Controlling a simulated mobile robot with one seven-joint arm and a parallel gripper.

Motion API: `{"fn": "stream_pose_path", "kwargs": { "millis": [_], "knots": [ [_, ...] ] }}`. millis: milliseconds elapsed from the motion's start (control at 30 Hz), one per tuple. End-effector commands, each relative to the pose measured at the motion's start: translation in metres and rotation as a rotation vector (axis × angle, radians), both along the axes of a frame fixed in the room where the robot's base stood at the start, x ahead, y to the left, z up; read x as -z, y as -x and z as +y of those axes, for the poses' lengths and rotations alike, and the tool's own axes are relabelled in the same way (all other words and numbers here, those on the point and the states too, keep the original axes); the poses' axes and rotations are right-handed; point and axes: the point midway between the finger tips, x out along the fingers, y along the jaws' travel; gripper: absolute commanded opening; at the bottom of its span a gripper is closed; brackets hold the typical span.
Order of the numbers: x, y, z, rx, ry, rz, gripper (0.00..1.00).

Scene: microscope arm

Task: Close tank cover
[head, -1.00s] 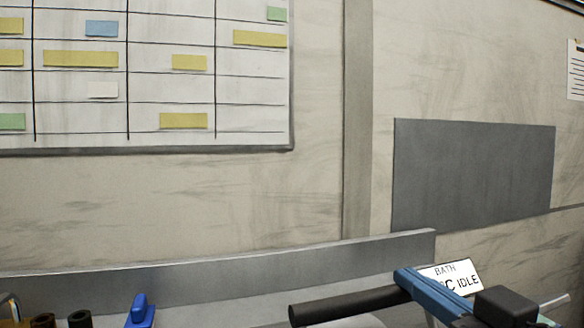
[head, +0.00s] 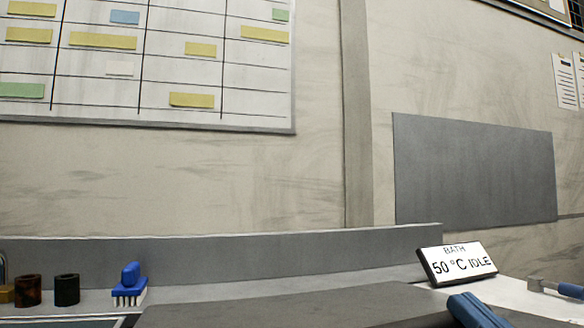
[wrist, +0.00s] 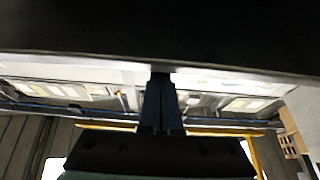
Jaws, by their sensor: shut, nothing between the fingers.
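A broad dark grey panel (head: 290,307), which looks like the tank cover, lies across the bottom of the head view, with its near part cut off by the frame. How far it is open cannot be told. In the wrist view a large dark surface (wrist: 150,40) fills the top. My gripper (wrist: 160,80) is shut and empty, its dark blue fingers together and their tips at the lower edge of that surface. Whether they touch it is unclear. A blue part at the lower right of the head view seems to be mine.
A bath display (head: 457,263) reading 50 °C IDLE stands behind the panel at right. A blue brush (head: 129,287) and two dark cylinders (head: 67,290) stand at left. A low grey ledge (head: 230,262) runs along the wall. A blue-handled tool (head: 568,289) lies far right.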

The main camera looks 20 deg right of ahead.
Motion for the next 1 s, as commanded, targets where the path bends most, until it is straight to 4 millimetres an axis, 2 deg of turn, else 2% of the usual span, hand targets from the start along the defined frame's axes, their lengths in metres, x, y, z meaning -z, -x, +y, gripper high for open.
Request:
{"fn": "stream_pose_path", "kwargs": {
  "millis": [33,300,533,1000],
  "knots": [
    [0.019,0.001,0.000,-0.001,-0.001,-0.015,0.00],
    [0.045,0.008,0.000,-0.001,-0.003,-0.086,0.00],
    [0.055,0.010,0.000,-0.001,-0.005,-0.121,0.00],
    [0.059,0.009,-0.001,-0.001,-0.007,-0.125,0.00]
  ]
}}
